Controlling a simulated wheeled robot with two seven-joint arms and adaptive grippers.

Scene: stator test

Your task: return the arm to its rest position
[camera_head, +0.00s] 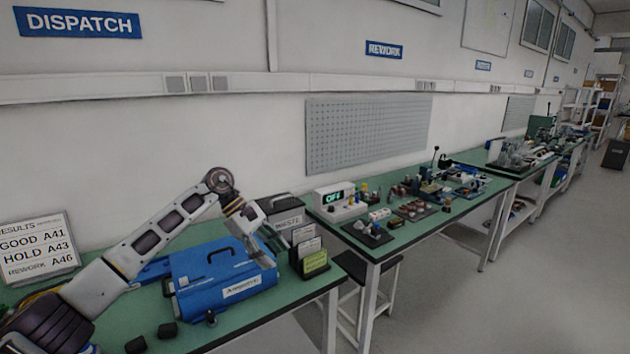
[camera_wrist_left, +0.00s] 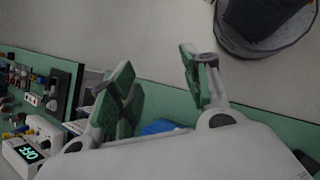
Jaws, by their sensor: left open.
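My left arm reaches in from the left in the head view, raised over the bench and bent downward at the wrist. My left gripper (camera_head: 262,256) is over the right end of a blue case (camera_head: 215,285), beside a black holder with cards; whether it touches the case cannot be told. The left wrist view shows the fingers of the left gripper (camera_wrist_left: 160,85) spread apart with nothing between them. A bit of blue (camera_wrist_left: 160,127) shows behind the fingers. My right gripper is not in view.
The black card holder (camera_head: 310,265) stands close right of the gripper, with a grey bin (camera_head: 285,213) behind. A results board (camera_head: 38,247) stands at left. Small black blocks (camera_head: 167,330) lie at the front. A second green bench (camera_head: 400,240) holds a display box (camera_head: 340,203) and parts.

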